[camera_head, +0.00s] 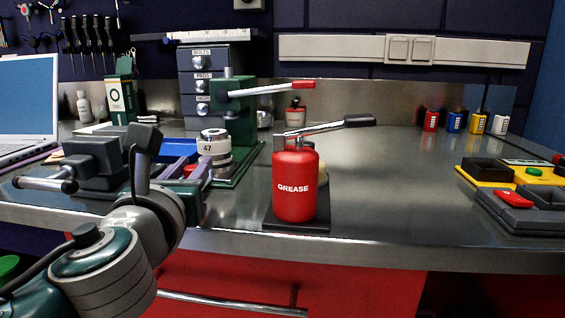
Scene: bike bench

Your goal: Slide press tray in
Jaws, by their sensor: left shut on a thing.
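The green press (233,130) stands on the bench at left of centre, its red-tipped lever (270,89) reaching right. A blue tray (178,149) lies just left of the press, partly covered by my arm. My left gripper (199,174) is at the press's front left, its fingers beside a small red part at the tray's near side. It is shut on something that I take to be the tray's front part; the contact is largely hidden. A round pale weight marked 47 (213,145) stands at the press, above the fingers. My right gripper is out of view.
A red grease can (294,186) with a long lever stands on a dark mat right of the press. A drawer stack (201,83) stands behind. A laptop (28,98) is at left, yellow and grey bins (486,175) at right. The bench's right middle is clear.

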